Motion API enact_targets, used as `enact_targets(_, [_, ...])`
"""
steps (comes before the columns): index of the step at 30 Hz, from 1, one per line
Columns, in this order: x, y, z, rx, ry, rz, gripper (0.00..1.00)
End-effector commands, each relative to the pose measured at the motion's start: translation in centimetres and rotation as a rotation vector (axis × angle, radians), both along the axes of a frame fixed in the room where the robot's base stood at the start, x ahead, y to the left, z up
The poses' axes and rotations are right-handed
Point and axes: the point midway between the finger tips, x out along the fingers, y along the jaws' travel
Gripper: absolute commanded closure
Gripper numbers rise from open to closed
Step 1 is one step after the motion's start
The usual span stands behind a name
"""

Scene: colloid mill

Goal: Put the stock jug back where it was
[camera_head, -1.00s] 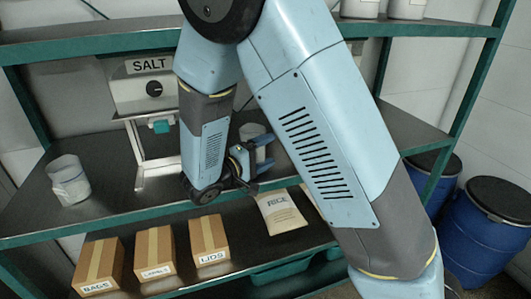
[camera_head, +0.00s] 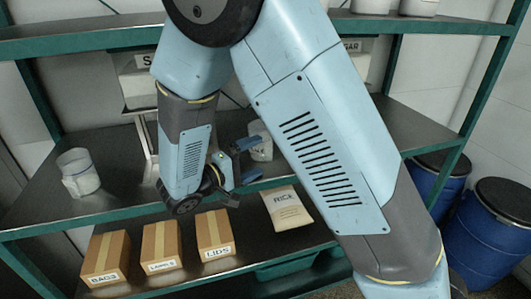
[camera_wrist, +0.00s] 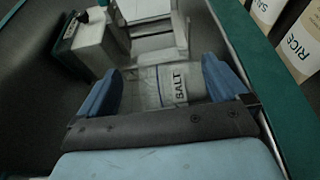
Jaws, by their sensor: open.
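My gripper (camera_head: 249,160) is open and low over the middle shelf. In the head view a whitish container (camera_head: 262,143) stands just beyond its fingers. The wrist view shows my gripper (camera_wrist: 162,72) with blue fingers either side of a pale container labelled SALT (camera_wrist: 172,85). I cannot tell whether it lies between the fingertips or just past them; its near part is hidden. Another whitish, translucent container (camera_head: 78,173) with a pale label stands upright at the left of the middle shelf. Neither shows a readable stock label, so I cannot tell which is the stock jug.
The middle shelf (camera_head: 118,150) is clear between the left container and my arm. A dispenser (camera_head: 136,88), its sign mostly hidden, stands behind my arm. Below are boxes (camera_head: 160,245) and a RICE bag (camera_head: 287,207). Blue drums (camera_head: 490,230) stand at right.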

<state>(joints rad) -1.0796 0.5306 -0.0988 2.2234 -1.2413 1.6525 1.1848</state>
Motion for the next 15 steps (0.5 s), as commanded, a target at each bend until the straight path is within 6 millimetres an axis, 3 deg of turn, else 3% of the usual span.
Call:
enact_targets(6, [-2.0,2.7,0.0,0.001,0.0,0.002,0.0])
enact_targets(15, [-2.8,3.7,0.0,0.001,-0.001,-0.001,0.0])
